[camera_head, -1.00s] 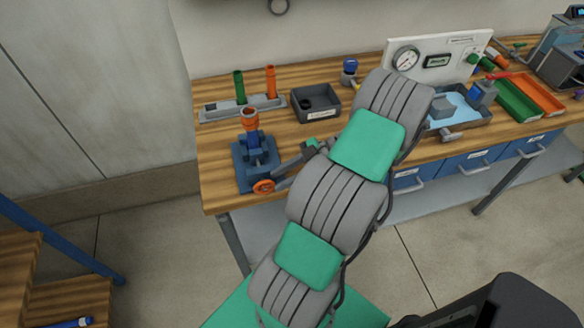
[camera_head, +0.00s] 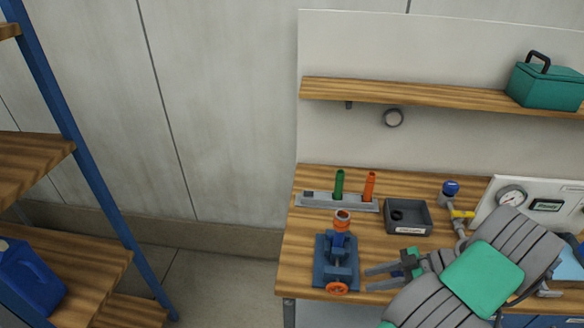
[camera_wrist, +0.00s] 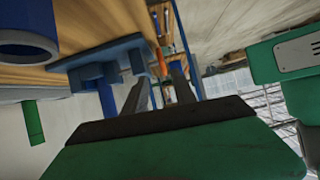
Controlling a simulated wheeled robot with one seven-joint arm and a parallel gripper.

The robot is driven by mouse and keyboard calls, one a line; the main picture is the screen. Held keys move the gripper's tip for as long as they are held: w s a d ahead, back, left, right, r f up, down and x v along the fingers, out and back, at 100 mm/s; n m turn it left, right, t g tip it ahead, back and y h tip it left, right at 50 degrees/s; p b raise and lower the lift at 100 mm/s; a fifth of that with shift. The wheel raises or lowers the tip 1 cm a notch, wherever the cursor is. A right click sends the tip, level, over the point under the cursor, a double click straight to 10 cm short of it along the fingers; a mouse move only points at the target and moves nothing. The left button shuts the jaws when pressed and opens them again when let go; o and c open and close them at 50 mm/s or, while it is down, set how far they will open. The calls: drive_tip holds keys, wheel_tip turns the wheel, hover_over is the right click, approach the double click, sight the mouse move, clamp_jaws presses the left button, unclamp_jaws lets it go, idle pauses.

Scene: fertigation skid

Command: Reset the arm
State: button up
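My gripper (camera_head: 368,280) is just right of the blue vise (camera_head: 321,270), over the bench's front part. Its two grey fingers are apart with a gap between them, and I see nothing held. In the wrist view the fingers (camera_wrist: 160,82) also stand apart, with bench items beyond them. My arm reaches in from the lower right, bent over the bench. The fingers appear apart from the vise.
A grey rack (camera_head: 325,203) with a green and an orange tube stands behind the vise, and a dark bin (camera_head: 408,218) to its right. A gauge panel (camera_head: 530,203) is partly behind my arm. A wall shelf (camera_head: 420,95) hangs above. A blue-framed rack (camera_head: 85,180) stands left; the floor between is clear.

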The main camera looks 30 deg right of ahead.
drive_tip(key=w+a+r+g, duration=0.1)
drive_tip(key=w, duration=0.1)
drive_tip(key=w+a+r+m+g+h, duration=0.1)
drive_tip(key=w, duration=0.1)
drive_tip(key=w+a+r+g, duration=0.1)
drive_tip(key=w+a, duration=0.1)
drive_tip(key=w, duration=0.1)
drive_tip(key=shift+r+h+b, duration=0.25)
drive_tip(key=shift+h+b, duration=0.05)
drive_tip(key=shift+b, duration=0.05)
drive_tip(key=w+a+r+m+g+h, duration=0.25)
drive_tip(key=w+a+r, duration=0.2)
drive_tip(key=a, duration=0.25)
drive_tip(key=s+a+r+m+t+h+b, duration=0.1)
drive_tip(key=a+r+m+h, duration=0.2)
drive_tip(key=a, duration=0.5)
drive_tip(key=s+a+r+m+t+h+b, duration=0.1)
drive_tip(key=s+a+r+m+t+h, duration=0.1)
drive_tip(key=a, duration=0.6)
wheel_tip(320, 180, up, 3)
drive_tip(key=shift+s+r+m+h, duration=0.2)
drive_tip(key=shift+m+h, duration=0.35)
drive_tip(key=shift+m, duration=0.6)
